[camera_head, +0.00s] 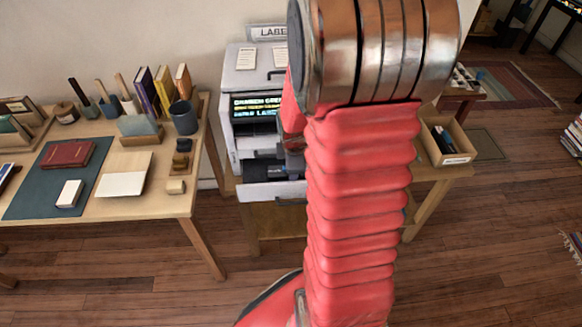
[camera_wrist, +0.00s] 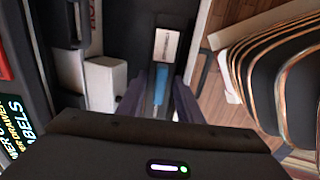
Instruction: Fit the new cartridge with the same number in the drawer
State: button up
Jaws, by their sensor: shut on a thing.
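The label printer (camera_head: 250,85) stands on a low table behind my arm, with a lit screen. Its drawer (camera_head: 258,193) is pulled out at the front, and the dark drawer interior fills the top middle of the wrist view. My gripper (camera_wrist: 160,103) points into the drawer area, its two dark fingers closed on a cartridge (camera_wrist: 167,45) with a pale label and a blue part. The label's number is too small to read. Whether the cartridge touches the drawer floor cannot be told. In the head view my arm hides most of the gripper.
An open box (camera_head: 462,138) with dark and blue items stands right of my arm. A desk (camera_head: 140,205) with books, a mat and cups is at the left. A pale block (camera_wrist: 104,82) is left of the fingers. The wooden floor is clear in front.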

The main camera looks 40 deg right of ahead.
jog(key=shift+x, duration=1.05)
jog(key=shift+w+d+r+g+y, duration=0.2)
jog(key=shift+w+g+y, duration=0.1)
jog(key=shift+g+y, duration=0.3)
jog(key=shift+w+d+r+g+y, duration=0.15)
jog(key=shift+w+g+y, duration=0.2)
jog(key=shift+g, duration=0.45)
jog(key=shift+f, duration=0.9)
jog(key=shift+f, duration=0.6)
jog(key=o, duration=1)
jog(key=shift+s, duration=0.1)
